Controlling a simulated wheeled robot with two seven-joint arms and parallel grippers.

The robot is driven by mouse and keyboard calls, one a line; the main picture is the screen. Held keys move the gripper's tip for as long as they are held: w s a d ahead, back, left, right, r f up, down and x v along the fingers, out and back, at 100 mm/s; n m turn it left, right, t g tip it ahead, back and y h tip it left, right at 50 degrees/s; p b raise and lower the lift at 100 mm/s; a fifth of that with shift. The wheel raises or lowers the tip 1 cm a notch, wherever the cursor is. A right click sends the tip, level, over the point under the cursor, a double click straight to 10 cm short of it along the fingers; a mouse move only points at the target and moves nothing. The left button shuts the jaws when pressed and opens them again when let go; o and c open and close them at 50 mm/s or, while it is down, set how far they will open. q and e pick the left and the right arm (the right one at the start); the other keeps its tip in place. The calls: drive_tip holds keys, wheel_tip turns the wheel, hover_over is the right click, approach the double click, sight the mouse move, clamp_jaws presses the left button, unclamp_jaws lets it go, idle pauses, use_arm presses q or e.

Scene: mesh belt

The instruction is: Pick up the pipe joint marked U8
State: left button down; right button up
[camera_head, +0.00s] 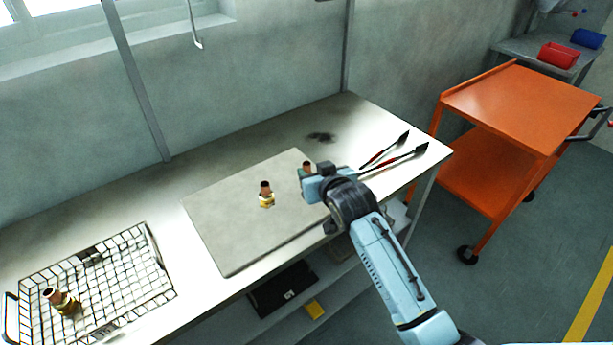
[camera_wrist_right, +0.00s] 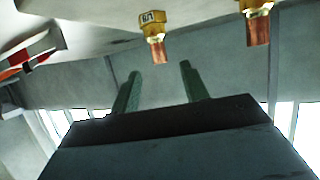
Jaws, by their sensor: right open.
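A brass-and-copper pipe joint (camera_head: 307,168) stands on the grey board (camera_head: 222,228), partly hidden behind my right gripper (camera_head: 312,182). In the right wrist view, which looks upside down, this joint (camera_wrist_right: 154,32) carries a label that seems to read U8. A second joint (camera_head: 266,193) stands on the board to the left; it also shows in the wrist view (camera_wrist_right: 257,24) with no readable label. My right gripper's fingers (camera_wrist_right: 160,74) are open, with nothing between them, and apart from the labelled joint. My left gripper is not in view.
A wire basket (camera_head: 158,262) at the left holds another pipe joint (camera_head: 62,301). Brushes with red on their handles (camera_head: 392,155) lie on the table right of my gripper. An orange cart (camera_head: 520,105) stands at the right. The board's left part is clear.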

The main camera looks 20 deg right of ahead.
sight(308, 165)
drive_tip(key=shift+b+x, duration=0.35)
drive_tip(key=shift+x, duration=2.7)
drive_tip(key=shift+r, duration=0.1)
clamp_jaws()
